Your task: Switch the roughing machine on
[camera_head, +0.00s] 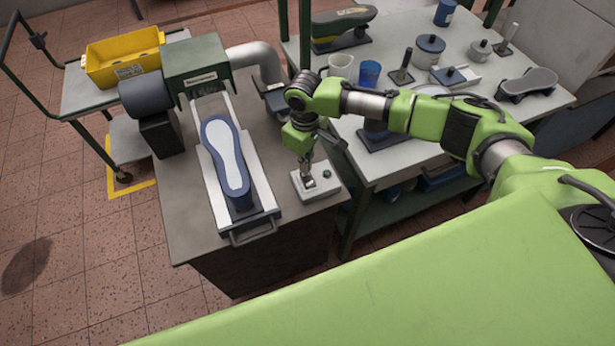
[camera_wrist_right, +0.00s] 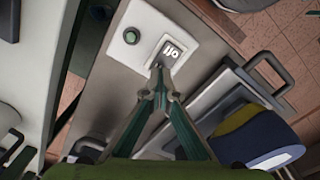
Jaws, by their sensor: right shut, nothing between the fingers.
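The roughing machine (camera_head: 197,66) stands on a grey bench with a green hood and a dark motor. Its switch box (camera_head: 328,193) is a pale plate at the bench's right front corner. My right gripper (camera_head: 308,184) points down at the box. In the right wrist view its fingertips (camera_wrist_right: 159,70) are together and empty at the near edge of the rocker; I cannot tell whether they touch it. My left gripper is not in view.
A blue last with a white sole (camera_head: 225,155) lies on the machine's slide, left of the gripper. A grey duct (camera_head: 254,57) rises behind. A white table (camera_head: 389,166) with pots, cups and a shoe stands close right. A yellow bin (camera_head: 124,57) sits on a trolley.

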